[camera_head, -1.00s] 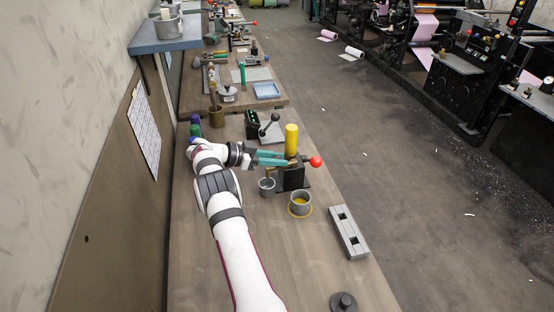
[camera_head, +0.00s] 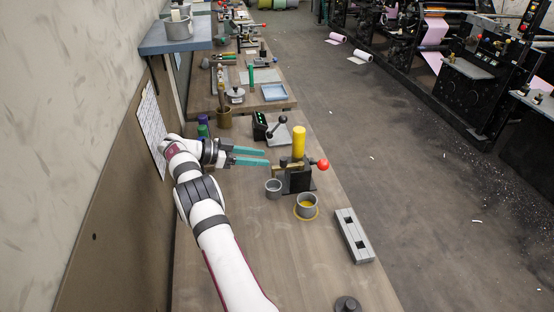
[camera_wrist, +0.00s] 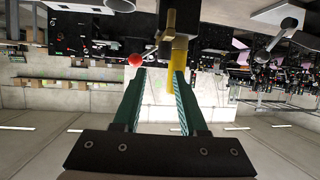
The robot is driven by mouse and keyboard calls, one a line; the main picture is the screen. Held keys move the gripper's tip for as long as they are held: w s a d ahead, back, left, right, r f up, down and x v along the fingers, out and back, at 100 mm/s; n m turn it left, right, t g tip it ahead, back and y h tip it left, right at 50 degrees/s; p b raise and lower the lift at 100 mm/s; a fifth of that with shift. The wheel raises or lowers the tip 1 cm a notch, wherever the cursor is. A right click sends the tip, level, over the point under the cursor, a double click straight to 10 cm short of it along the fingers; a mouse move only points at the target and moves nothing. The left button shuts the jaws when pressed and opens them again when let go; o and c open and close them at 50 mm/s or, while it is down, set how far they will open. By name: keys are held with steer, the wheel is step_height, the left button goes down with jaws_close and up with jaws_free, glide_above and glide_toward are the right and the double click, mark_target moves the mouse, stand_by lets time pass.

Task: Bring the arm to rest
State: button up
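My gripper (camera_head: 267,156) reaches out over the bench at its left side, its two teal fingers pointing right. In the wrist view my gripper (camera_wrist: 160,75) shows its fingers apart with nothing held between them. A yellow roll (camera_head: 299,142) stands upright on a black device with a red ball knob (camera_head: 323,165), to the right of the fingertips and apart from them. In the wrist view the yellow roll (camera_wrist: 179,58) appears beyond the fingers. A purple and a green roll (camera_head: 203,130) stand behind my wrist, partly hidden.
A small grey cup (camera_head: 273,188) and a grey pot with yellow inside (camera_head: 307,206) stand near the device. A grey slotted block (camera_head: 353,236) lies near the right edge. A wall shelf (camera_head: 172,40) is at upper left. The bench front is mostly clear.

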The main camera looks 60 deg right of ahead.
steer(key=v, duration=0.3)
steer(key=shift+d+r, duration=0.1)
